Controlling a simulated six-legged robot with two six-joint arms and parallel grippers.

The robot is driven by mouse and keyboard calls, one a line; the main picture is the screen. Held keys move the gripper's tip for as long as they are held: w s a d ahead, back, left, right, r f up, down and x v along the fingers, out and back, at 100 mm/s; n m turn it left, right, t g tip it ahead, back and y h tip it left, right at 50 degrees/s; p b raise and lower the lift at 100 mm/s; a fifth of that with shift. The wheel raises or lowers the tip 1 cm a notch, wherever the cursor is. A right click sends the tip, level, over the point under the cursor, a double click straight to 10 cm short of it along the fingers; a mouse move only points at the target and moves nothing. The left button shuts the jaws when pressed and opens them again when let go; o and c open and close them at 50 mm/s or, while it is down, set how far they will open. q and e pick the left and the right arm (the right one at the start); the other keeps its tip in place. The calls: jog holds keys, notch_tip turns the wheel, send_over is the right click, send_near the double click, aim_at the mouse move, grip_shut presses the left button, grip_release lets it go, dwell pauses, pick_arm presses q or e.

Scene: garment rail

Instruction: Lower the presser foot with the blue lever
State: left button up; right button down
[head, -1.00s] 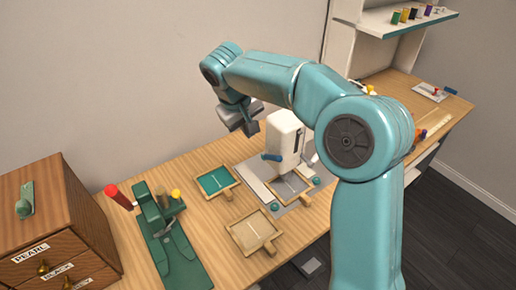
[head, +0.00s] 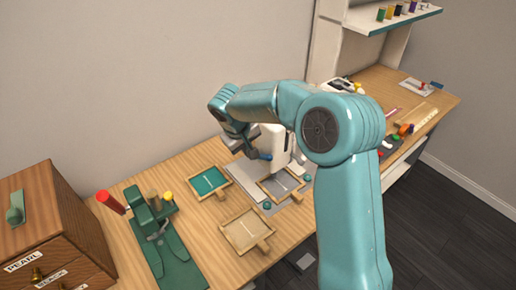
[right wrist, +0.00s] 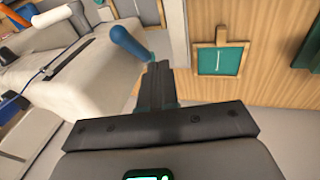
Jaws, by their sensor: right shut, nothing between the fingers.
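The white sewing machine (head: 274,141) stands on the wooden table, partly hidden behind my right arm. Its blue lever (head: 263,155) sticks out from the left side of the machine. In the right wrist view the blue lever (right wrist: 130,42) points up and left, with its root by my fingertips. My right gripper (head: 245,141) is shut and empty, just above and left of the lever. In the right wrist view its closed fingers (right wrist: 158,72) are close beside the lever; I cannot tell if they touch. The presser foot cannot be made out. My left gripper is out of view.
A teal-filled frame (head: 209,181) and a beige-filled frame (head: 246,231) lie left and in front of the machine. A green press with a red handle (head: 111,202) stands further left, beside a wooden drawer cabinet (head: 48,222). Bare tabletop lies between them.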

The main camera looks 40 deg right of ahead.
aim_at(261, 158)
jog(key=d, duration=0.1)
jog(key=s+d+f, duration=0.1)
jog(key=d, duration=0.1)
jog(key=shift+s+f+p, duration=0.25)
jog(key=shift+p, duration=0.05)
jog(key=shift+w, duration=0.1)
